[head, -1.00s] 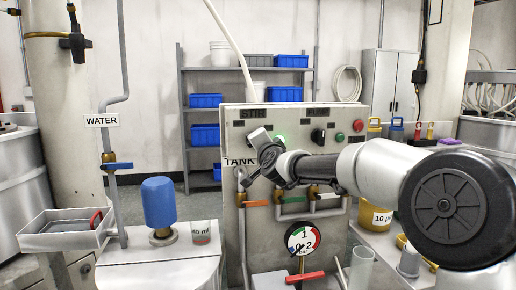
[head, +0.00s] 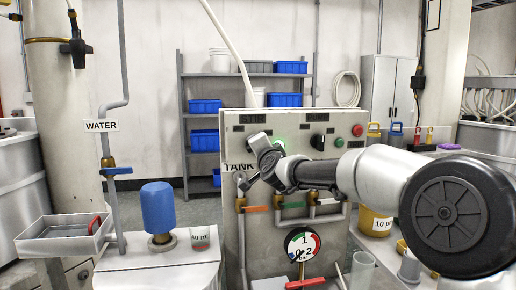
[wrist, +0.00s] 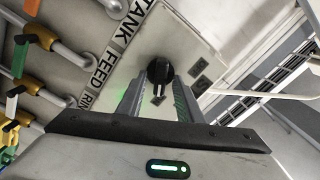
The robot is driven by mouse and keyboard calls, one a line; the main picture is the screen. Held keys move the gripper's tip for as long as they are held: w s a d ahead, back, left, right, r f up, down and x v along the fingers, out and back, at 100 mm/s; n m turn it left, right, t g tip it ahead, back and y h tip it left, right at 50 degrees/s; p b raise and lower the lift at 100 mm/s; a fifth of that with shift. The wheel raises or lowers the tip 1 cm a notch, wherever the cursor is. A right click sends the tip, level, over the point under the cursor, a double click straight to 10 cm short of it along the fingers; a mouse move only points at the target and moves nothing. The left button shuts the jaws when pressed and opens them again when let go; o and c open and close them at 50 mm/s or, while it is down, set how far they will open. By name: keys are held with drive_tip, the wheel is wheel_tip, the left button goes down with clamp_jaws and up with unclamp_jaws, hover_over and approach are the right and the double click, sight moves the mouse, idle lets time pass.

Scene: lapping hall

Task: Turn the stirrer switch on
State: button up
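The stirrer switch is a black rotary knob (wrist: 161,71) on a grey panel, seen at my fingertips in the wrist view. Small square marks lie around it. In the head view the knob is hidden behind my gripper (head: 258,150), just below the STIR label (head: 252,118) on the control panel (head: 290,122). In the wrist view my gripper (wrist: 160,82) has its two fingers apart, one on each side of the knob. I cannot tell whether they touch it. A green glow (head: 279,142) shows beside the gripper.
A second black knob (head: 318,142), a green button (head: 339,142) and a red button (head: 357,131) sit right of my gripper. Pipes with coloured valve handles (head: 257,209) and a gauge (head: 301,244) are below. A blue-capped motor (head: 158,207) stands left.

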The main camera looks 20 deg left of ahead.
drive_tip(key=shift+s+d, duration=0.1)
drive_tip(key=b+v, duration=0.1)
drive_tip(key=v, duration=1.6)
drive_tip(key=shift+s+b, duration=0.15)
drive_tip(key=shift+b, duration=0.15)
